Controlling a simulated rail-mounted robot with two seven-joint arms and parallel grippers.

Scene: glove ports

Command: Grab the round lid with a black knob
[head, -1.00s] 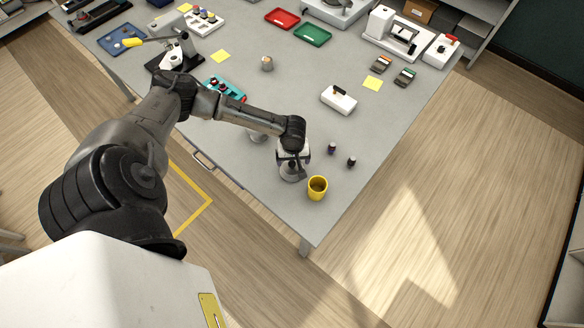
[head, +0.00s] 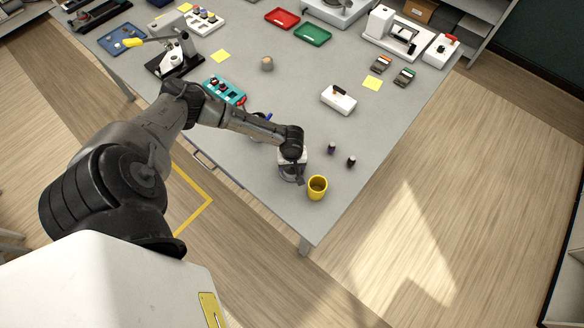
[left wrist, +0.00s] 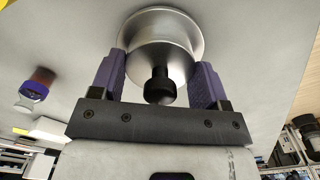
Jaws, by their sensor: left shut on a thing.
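The round lid (left wrist: 160,58) is silver metal with a black knob (left wrist: 160,88), seen close up in the left wrist view. My left gripper (left wrist: 157,78) has its two purple fingers on either side of the lid and is shut on it. A wider silver rim shows beyond the lid; whether it belongs to the lid or to something under it, I cannot tell. In the head view my left gripper (head: 291,170) is low over the table's near corner, and the wrist mostly hides the lid. My right gripper is not in view.
A yellow cup (head: 317,187) stands close to the right of the gripper. Two small dark bottles (head: 351,161) stand behind it. The grey table (head: 300,215) ends just in front.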

